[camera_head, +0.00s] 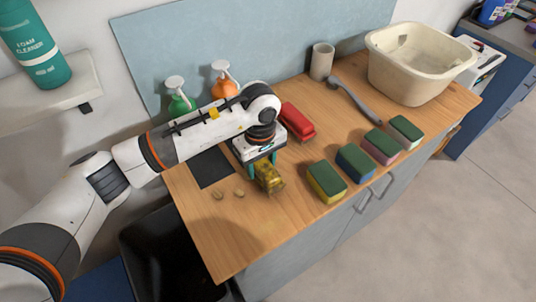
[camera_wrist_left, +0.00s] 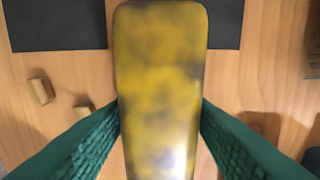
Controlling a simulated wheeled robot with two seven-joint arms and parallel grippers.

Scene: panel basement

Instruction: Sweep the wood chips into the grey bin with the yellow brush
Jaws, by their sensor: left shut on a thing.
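My left gripper (camera_head: 264,163) points down over the wooden worktop, its teal fingers shut on the yellow brush (camera_head: 269,180). In the left wrist view the brush (camera_wrist_left: 160,85) is a worn yellow block, upright in the picture between both fingers (camera_wrist_left: 160,108); its bristles are hidden. Two small wood chips, one (camera_head: 218,194) and another (camera_head: 239,192), lie on the worktop left of the brush. They also show in the wrist view, one (camera_wrist_left: 40,90) and another (camera_wrist_left: 83,109). A dark bin (camera_head: 150,236), probably the grey bin, stands below the worktop's left end. My right gripper is out of view.
A dark mat (camera_head: 211,167) lies behind the chips. Several sponges (camera_head: 327,187), a red brush (camera_head: 297,121), a grey handled tool (camera_head: 355,100), a cup (camera_head: 322,62), spray bottles (camera_head: 223,83) and a cream basin (camera_head: 402,85) occupy the worktop (camera_head: 228,245). Its front-left part is clear.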

